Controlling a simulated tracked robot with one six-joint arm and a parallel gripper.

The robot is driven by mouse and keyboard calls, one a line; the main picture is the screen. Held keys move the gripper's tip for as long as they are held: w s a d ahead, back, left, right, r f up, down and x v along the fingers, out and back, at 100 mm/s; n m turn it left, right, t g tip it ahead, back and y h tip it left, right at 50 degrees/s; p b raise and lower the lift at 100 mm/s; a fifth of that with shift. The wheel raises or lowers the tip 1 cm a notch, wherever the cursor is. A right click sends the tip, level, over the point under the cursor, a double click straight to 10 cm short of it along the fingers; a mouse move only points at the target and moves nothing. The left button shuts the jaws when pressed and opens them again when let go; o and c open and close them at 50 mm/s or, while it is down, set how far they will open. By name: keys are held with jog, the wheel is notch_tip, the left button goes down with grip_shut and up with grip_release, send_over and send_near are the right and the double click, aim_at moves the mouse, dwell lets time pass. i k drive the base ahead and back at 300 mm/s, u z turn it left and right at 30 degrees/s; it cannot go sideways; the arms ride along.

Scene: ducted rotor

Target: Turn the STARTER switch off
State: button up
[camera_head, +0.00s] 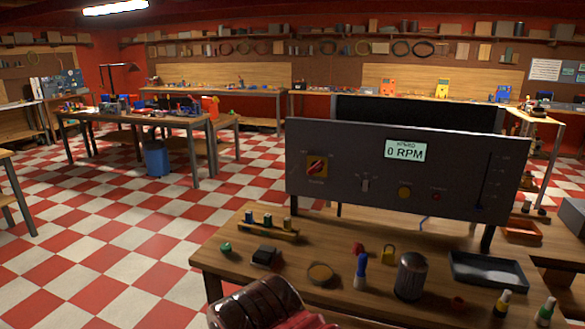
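A grey control panel (340,140) stands upright at the back of a wooden bench. The display (405,150) reads 0 RPM. I cannot make out my gripper in this view.
Checkered floor (120,235) lies open to the left.

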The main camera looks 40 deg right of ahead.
aim_at(316, 166)
jog(key=z, duration=0.2)
jog(key=i, duration=1.25)
jog(key=z, duration=0.65)
